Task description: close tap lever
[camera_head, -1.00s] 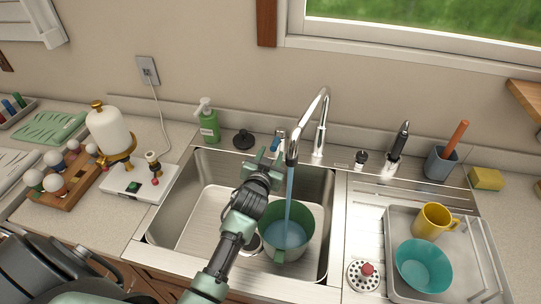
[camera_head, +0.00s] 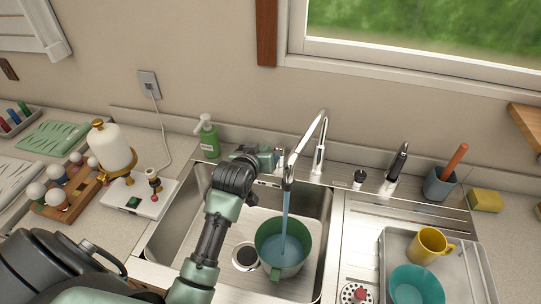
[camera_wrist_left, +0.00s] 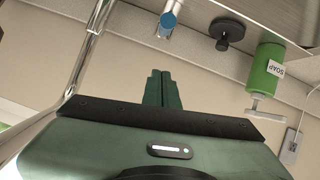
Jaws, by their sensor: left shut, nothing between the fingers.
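The chrome tap (camera_head: 321,140) stands behind the sink, and blue water (camera_head: 285,205) runs from its spout into a green pot (camera_head: 283,252) in the basin. The blue-tipped tap lever (camera_wrist_left: 168,24) shows in the left wrist view, a little beyond my fingertips and apart from them in the picture. My left gripper (camera_wrist_left: 162,72) is shut and empty. In the head view it (camera_head: 268,156) is beside the tap's base and largely hides the lever. My right gripper is out of view.
A green soap bottle (camera_head: 207,137) and a black stopper (camera_wrist_left: 227,30) stand near the lever. A drying tray (camera_head: 385,265) holds a yellow mug (camera_head: 429,244) and a teal bowl (camera_head: 415,287). A white dispenser (camera_head: 110,147) stands at left.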

